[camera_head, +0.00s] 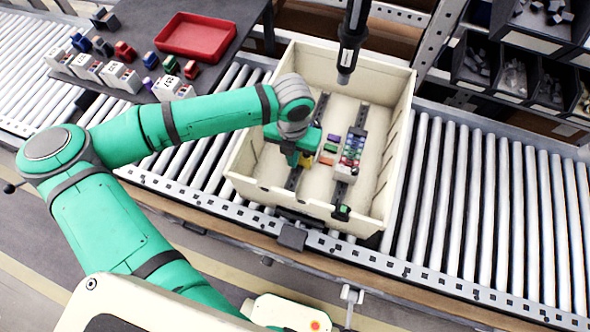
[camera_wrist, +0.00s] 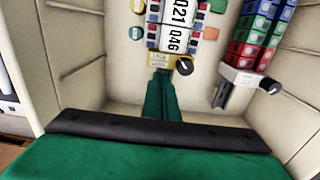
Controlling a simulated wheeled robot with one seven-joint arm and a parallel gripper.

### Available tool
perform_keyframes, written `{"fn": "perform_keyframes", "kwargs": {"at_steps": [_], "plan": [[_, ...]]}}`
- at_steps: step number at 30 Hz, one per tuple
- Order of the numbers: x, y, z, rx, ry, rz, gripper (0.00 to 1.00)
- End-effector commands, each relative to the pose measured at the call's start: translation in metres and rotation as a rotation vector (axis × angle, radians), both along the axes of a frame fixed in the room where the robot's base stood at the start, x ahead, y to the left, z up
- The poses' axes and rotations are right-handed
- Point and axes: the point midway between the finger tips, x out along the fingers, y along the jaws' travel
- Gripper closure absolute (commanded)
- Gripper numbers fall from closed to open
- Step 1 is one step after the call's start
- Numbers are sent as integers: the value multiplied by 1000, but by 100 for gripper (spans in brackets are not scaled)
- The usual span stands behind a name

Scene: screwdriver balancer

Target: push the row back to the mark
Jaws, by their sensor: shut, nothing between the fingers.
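In the wrist view, a row of terminal blocks (camera_wrist: 176,38) with white labels "021" and "046" sits on a rail in the bin, with a yellow end piece (camera_wrist: 159,61) and a black knob (camera_wrist: 184,65) at its near end. My gripper (camera_wrist: 160,80) has its green fingers together and empty, just short of the yellow piece. I cannot tell whether they touch. In the head view my gripper (camera_head: 292,158) is low over the left rail (camera_head: 295,176) and hides most of that row. I cannot make out a mark.
The cream bin (camera_head: 238,180) has high walls around my gripper. The right rail (camera_head: 344,195) carries a second row (camera_head: 352,150) of blue, red and green blocks. Loose coloured pieces (camera_head: 326,160) lie between the rails. A hanging tool (camera_head: 350,50) is over the bin's far side.

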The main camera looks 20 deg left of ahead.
Motion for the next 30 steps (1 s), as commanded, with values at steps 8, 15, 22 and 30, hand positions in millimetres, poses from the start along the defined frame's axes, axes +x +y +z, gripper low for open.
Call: {"fn": "perform_keyframes", "kwargs": {"at_steps": [8, 15, 22, 30], "plan": [[-1, 1, 27, 2, -2, 0, 100], [-3, 1, 56, 1, -2, 0, 100], [-5, 1, 83, 2, -1, 0, 100], [-7, 1, 112, 1, -1, 0, 100]]}}
